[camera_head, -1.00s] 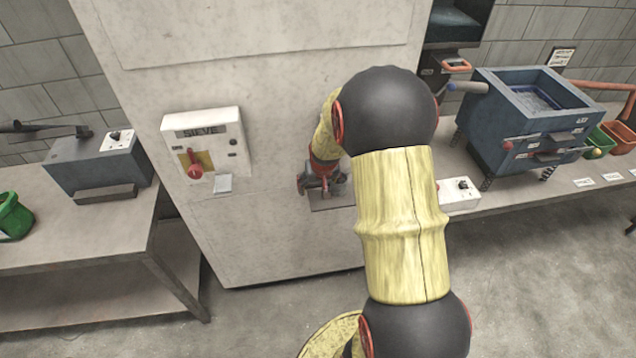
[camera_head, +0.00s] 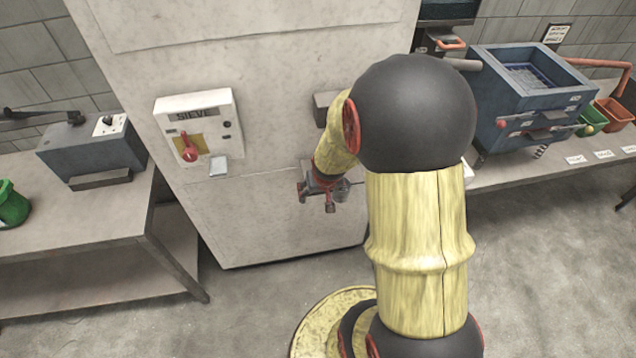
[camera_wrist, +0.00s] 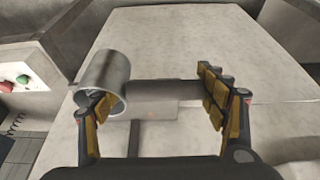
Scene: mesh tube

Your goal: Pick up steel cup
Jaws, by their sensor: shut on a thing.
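The steel cup (camera_wrist: 105,78) is a shiny open cylinder at the left finger in the wrist view, tilted in that picture. A small grey part of it shows beside my gripper (camera_head: 325,192) in the head view. My gripper (camera_wrist: 160,95) is shut on the cup, with its yellow-padded fingers far apart. A dark grey bar-like shape runs between the cup and the right finger; I cannot tell if it belongs to the cup. The exact finger contact is partly hidden. The gripper is in front of the lower part of the pale cabinet (camera_head: 270,225).
A SIEVE control box (camera_head: 200,128) with a red lever is on the cabinet front. A grey block (camera_head: 325,105) juts out above my gripper. A table with a grey machine (camera_head: 92,150) stands left, a bench with a blue machine (camera_head: 525,95) right. Floor in front is open.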

